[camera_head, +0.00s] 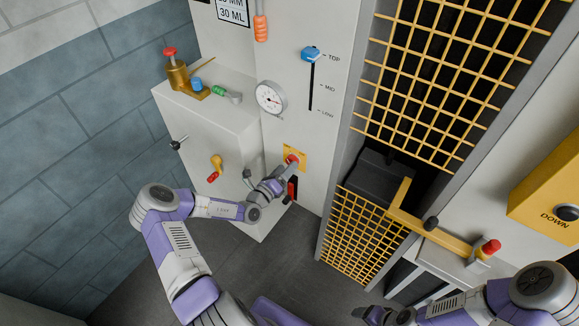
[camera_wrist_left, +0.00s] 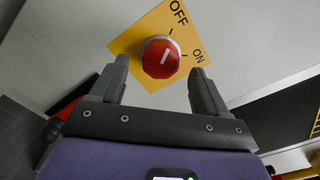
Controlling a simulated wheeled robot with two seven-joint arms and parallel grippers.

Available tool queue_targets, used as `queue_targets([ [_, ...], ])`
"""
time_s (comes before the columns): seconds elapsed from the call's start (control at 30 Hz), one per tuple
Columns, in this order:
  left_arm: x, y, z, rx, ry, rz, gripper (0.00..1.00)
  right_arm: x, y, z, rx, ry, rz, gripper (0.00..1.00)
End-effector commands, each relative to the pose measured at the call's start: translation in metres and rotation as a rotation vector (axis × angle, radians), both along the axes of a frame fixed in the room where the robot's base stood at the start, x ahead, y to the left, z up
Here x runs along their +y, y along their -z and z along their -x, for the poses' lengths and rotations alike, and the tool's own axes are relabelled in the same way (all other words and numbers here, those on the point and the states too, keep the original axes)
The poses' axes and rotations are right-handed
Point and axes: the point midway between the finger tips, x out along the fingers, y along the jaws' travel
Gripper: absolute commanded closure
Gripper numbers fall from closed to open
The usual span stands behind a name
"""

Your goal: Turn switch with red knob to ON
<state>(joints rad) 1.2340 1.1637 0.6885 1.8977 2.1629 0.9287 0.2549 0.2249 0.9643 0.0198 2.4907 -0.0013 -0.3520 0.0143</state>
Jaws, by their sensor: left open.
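The red knob (camera_wrist_left: 160,58) sits on a yellow plate (camera_wrist_left: 126,43) marked OFF and ON, on a pale panel. Its white line points up toward the OFF mark in the left wrist view. The knob also shows in the head view (camera_head: 292,159). My left gripper (camera_wrist_left: 158,66) is open, with one finger on each side of the knob's lower part. I cannot tell whether the fingers touch it. In the head view the left gripper (camera_head: 284,173) reaches up to the plate. My right gripper (camera_head: 370,315) is at the bottom edge, partly cut off; its jaws are unclear.
A red-handled black switch (camera_head: 291,189) is just below the plate. A dial gauge (camera_head: 271,97) and a blue slider (camera_head: 312,54) are above. A white cabinet (camera_head: 215,135) with valves juts out at left. A yellow mesh cage (camera_head: 440,75) stands at right.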

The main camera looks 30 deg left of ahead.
Motion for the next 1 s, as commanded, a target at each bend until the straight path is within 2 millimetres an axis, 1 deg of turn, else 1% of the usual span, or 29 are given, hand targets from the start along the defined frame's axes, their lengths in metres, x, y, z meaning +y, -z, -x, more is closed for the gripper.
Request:
queue_targets([
  [0.03,-0.001,0.001,-0.008,-0.003,0.001,-0.001,0.24,0.0,0.004,0.0,0.0,0.0,0.0,0.29],
  [0.1,-0.002,0.001,-0.017,-0.002,0.001,-0.002,0.24,0.0,0.006,0.0,0.0,0.0,0.0,0.29],
  [0.2,-0.002,0.001,-0.025,-0.001,0.002,-0.002,0.24,0.0,0.008,0.0,0.0,0.0,0.0,0.29],
  [0.33,-0.003,0.0,-0.029,0.0,0.003,-0.002,0.24,0.0,0.008,0.0,0.0,0.0,0.0,0.29],
  [0.53,-0.003,0.0,-0.028,0.001,0.002,-0.002,0.24,0.0,0.008,0.0,0.0,0.0,0.0,0.29],
  [0.8,-0.003,0.0,-0.028,0.0,0.004,-0.002,0.66,0.0,0.008,0.0,0.0,0.0,0.0,0.29],
  [0.9,-0.003,0.0,-0.028,0.0,0.004,-0.002,0.79,0.0,0.008,0.0,0.0,0.0,0.0,0.29],
  [1.0,-0.003,0.0,-0.028,0.0,0.004,-0.005,0.8,0.0,0.007,0.0,0.0,0.0,0.0,0.29],
])
